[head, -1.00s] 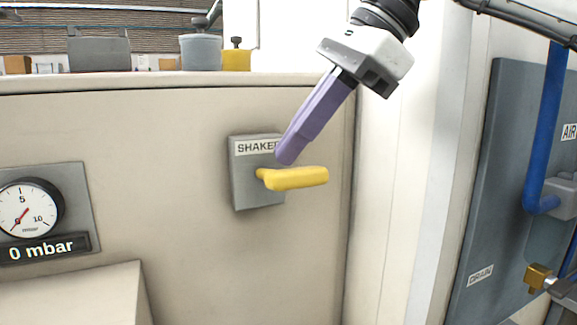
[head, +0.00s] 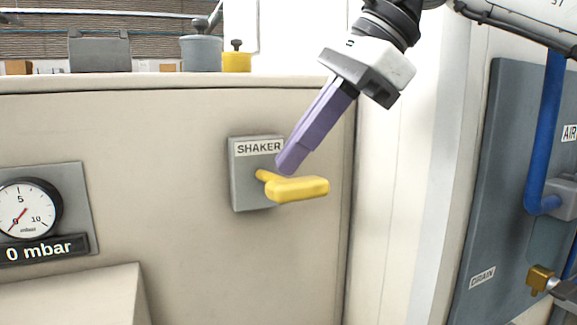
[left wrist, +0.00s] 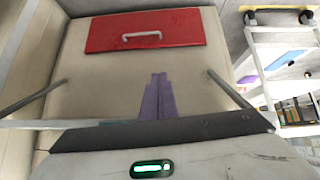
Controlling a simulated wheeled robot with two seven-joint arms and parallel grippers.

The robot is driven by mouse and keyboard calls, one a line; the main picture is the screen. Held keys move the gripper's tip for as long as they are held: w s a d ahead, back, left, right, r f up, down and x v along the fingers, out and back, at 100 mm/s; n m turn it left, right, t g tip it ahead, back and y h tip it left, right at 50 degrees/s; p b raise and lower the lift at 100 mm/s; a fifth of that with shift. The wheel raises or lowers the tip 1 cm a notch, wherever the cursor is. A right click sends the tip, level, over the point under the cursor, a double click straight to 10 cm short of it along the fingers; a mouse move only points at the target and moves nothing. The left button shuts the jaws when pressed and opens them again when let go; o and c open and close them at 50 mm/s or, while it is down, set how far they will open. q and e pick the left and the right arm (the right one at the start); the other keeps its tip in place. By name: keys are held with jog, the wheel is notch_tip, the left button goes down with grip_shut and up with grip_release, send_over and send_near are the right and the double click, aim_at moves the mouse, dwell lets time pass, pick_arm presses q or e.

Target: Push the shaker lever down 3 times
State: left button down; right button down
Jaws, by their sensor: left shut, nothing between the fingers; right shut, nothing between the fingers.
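The yellow shaker lever (head: 298,189) sticks out to the right from a grey plate labelled SHAKER (head: 249,190) on the beige cabinet wall. My right gripper (head: 286,166) comes down from the upper right with its purple fingers shut and empty. Its fingertips are at the top of the lever near the plate and look to be touching it. My left gripper shows only in the left wrist view (left wrist: 157,98), its purple fingers shut and empty, in front of a beige surface with a red panel (left wrist: 146,31). The lever is not in that view.
A pressure gauge (head: 24,207) with a display reading 0 mbar (head: 40,249) is at the left of the wall. A blue-grey panel (head: 505,190) with a blue pipe (head: 546,130) and a brass valve (head: 540,279) stands at the right. The wall below the lever is clear.

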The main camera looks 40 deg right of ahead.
jog(key=shift+s+a+f+b, duration=0.1)
jog(key=shift+s+f+b, duration=0.15)
jog(key=shift+f+b, duration=0.6)
dwell(1.1)
jog(key=shift+p, duration=0.35)
jog(key=r+p, duration=0.2)
jog(key=w+r+p, duration=0.1)
jog(key=r+p, duration=0.1)
jog(key=p, duration=0.1)
jog(key=shift+r, duration=0.25)
jog(key=shift+d, duration=0.2)
jog(key=r, duration=0.2)
jog(key=w+r, duration=0.1)
jog(key=r, duration=0.2)
jog(key=shift+w+d, duration=0.1)
jog(key=shift+w, duration=0.1)
jog(key=shift+f, duration=0.1)
dwell(2.4)
